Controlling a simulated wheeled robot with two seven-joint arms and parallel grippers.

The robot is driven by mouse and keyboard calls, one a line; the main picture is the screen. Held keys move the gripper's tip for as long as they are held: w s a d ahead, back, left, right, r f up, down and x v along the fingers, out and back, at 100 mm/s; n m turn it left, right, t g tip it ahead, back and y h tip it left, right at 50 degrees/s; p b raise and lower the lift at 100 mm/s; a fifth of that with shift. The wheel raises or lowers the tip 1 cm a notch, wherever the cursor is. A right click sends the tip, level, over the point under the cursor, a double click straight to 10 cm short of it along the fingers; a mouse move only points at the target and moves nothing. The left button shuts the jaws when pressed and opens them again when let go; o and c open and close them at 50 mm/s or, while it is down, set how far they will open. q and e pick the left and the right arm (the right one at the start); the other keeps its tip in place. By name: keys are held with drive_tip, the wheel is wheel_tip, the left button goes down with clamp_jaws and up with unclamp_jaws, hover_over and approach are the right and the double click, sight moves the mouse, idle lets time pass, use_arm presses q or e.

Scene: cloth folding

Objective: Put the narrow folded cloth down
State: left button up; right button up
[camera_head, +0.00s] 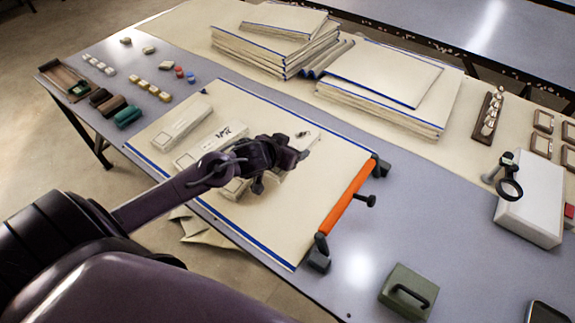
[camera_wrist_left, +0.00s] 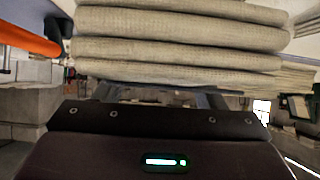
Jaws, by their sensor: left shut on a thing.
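The narrow folded cloth (camera_head: 236,188) is cream coloured and lies partly behind my left gripper (camera_head: 283,160), over the cream board with blue edges. My left gripper is shut on it, and the gripper hides its middle. In the left wrist view, the cloth (camera_wrist_left: 180,45) shows as several thick, level layers in front of the fingers. I cannot tell whether it touches the board (camera_head: 262,230). Two other narrow folded cloths, one at the far left (camera_head: 182,122) and one nearer (camera_head: 209,147), lie on the board to the left of it. My right gripper is not in view.
An orange bar (camera_head: 345,200) with black end clamps stands along the board's right edge. Stacks of cream sheets (camera_head: 390,75) lie at the back. A green block with a handle (camera_head: 408,292) and a white box (camera_head: 530,205) are to the right. Small coloured pieces lie at the left.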

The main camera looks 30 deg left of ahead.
use_arm(q)
wheel_tip(320, 180, down, 9)
drive_tip(key=shift+r+b, duration=0.15)
drive_tip(key=shift+b, duration=0.2)
drive_tip(key=o, duration=1)
drive_tip(key=shift+o, duration=0.2)
